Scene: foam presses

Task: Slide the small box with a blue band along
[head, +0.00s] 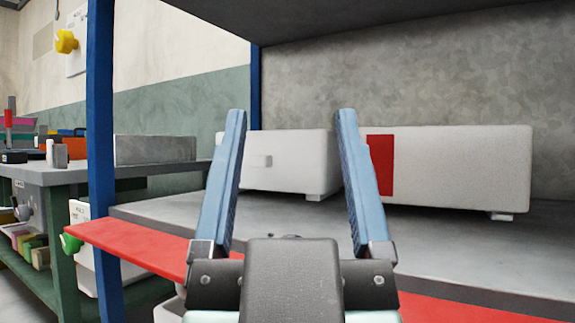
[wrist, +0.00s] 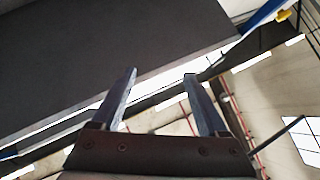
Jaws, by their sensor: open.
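My gripper (head: 292,112) is open and empty, its two blue fingers spread apart in front of a grey shelf. It also shows open in the wrist view (wrist: 160,73), pointing past a dark panel. I see no blue band on any box. A white box with a red band (head: 460,165) stands on the shelf at the right, on small feet. A plain white box (head: 290,150) with a small square tab stands to its left. My fingers partly cover both boxes. I cannot tell whether the fingers touch either box.
The shelf board (head: 450,245) has a red front edge (head: 140,245) and a dark board (head: 400,20) above it. A blue post (head: 100,130) stands at the left. Beyond it is a workbench (head: 60,172) with a grey block (head: 155,149). The shelf front is bare.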

